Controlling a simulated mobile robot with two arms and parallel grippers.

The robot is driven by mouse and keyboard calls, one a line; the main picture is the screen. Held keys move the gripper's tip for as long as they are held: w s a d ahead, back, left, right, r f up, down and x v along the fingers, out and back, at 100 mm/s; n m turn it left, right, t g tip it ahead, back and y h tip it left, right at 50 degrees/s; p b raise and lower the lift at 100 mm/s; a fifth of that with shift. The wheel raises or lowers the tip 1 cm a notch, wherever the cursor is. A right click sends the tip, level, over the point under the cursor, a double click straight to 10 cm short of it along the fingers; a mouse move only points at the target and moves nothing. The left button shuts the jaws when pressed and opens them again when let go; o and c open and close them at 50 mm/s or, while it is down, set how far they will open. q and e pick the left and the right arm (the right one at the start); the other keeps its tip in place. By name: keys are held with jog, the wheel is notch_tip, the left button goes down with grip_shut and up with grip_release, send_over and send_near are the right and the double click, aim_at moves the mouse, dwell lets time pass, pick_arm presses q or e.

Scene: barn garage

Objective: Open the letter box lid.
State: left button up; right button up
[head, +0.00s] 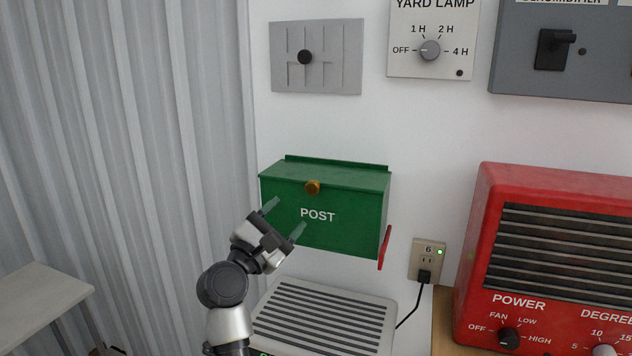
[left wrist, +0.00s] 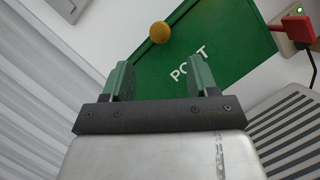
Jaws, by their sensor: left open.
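A green letter box (head: 345,229) marked POST hangs on the white wall. Its lid (head: 335,174) is down, with a round brass knob (head: 312,187) at the front edge. A red flag (head: 385,248) is on its right side. My left gripper (head: 285,216) is open and empty, in front of the box's lower left part and below the knob. In the left wrist view the knob (left wrist: 160,32) lies beyond the fingertips (left wrist: 119,76), apart from them, and the letter box (left wrist: 205,55) fills the space behind them. My right gripper is not in view.
A grey vented unit (head: 325,312) stands below the box. A socket with a plug (head: 427,259) and a red heater (head: 550,265) are to the right. A slotted lever plate (head: 335,70) and a yard lamp dial (head: 430,50) are above. Corrugated metal (head: 120,150) is at left.

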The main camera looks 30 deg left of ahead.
aim_at(311, 189)
pick_arm(q)
jog(key=x, duration=0.2)
jog(key=p+x, duration=0.1)
jog(key=x, duration=0.1)
jog(key=shift+w+d+r, duration=0.15)
jog(key=shift+r, duration=0.25)
jog(key=p+x, duration=0.1)
jog(key=x, duration=0.3)
jog(key=shift+w+f, duration=0.15)
jog(key=shift+w, duration=0.55)
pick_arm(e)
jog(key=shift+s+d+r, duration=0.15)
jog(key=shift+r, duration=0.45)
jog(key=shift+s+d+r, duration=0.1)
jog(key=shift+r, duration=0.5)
pick_arm(q)
grip_shut()
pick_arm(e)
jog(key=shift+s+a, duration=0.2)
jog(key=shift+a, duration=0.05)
